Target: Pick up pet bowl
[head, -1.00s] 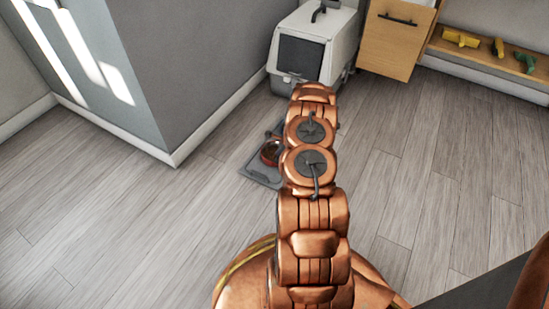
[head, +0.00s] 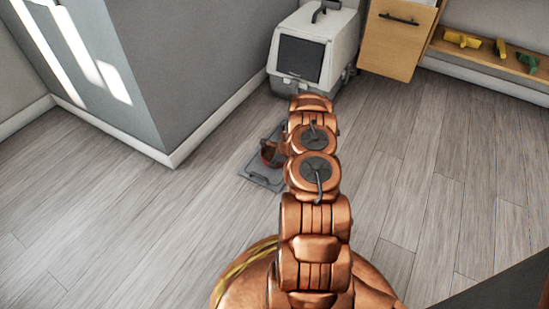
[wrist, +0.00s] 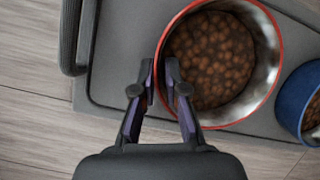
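The pet bowl (wrist: 208,62) has a red rim, a steel inside and brown kibble, and fills the upper middle of the wrist view. In the head view, the bowl (head: 270,153) shows as a small reddish-brown shape left of my arm, partly hidden. My gripper (wrist: 161,72) has its two dark fingers close together on either side of the bowl's left rim, one inside and one outside. The fingers look shut on the rim. I cannot tell whether the bowl is clear of the grey tray (wrist: 115,62) beneath it.
A blue bowl (wrist: 304,102) stands on the right, close to the red-rimmed bowl. A white and grey pet carrier (head: 313,45) stands behind, by the wall. A grey wall corner (head: 170,150) is at left. Wood-plank floor (head: 420,160) is free at right.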

